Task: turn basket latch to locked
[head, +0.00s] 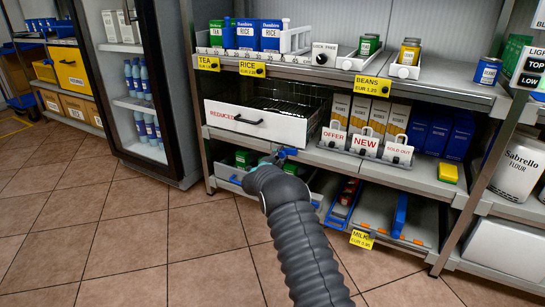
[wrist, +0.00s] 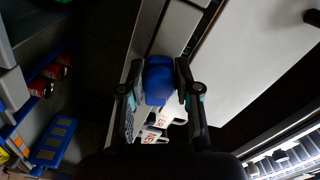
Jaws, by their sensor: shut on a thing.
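The wire basket has a white front panel (head: 228,118) marked "REDUCED" with a black handle, and it juts from the middle shelf. The blue latch (head: 288,152) shows at the shelf edge just below the panel's lower right corner. In the wrist view the blue latch (wrist: 159,82) sits between the two fingers of my gripper (wrist: 161,98). My gripper (head: 272,160) is shut on it. The fingers and arm hide part of the latch, and I cannot tell which way it is turned. A white panel (wrist: 252,65) fills the right of the wrist view.
Signs reading "OFFER" (head: 333,138), "NEW" (head: 364,143) and "SOLD OUT" (head: 397,151) stand just right of the latch. A lower shelf holds a blue tray (head: 343,205) with red items. Open tiled floor (head: 120,235) lies to the left.

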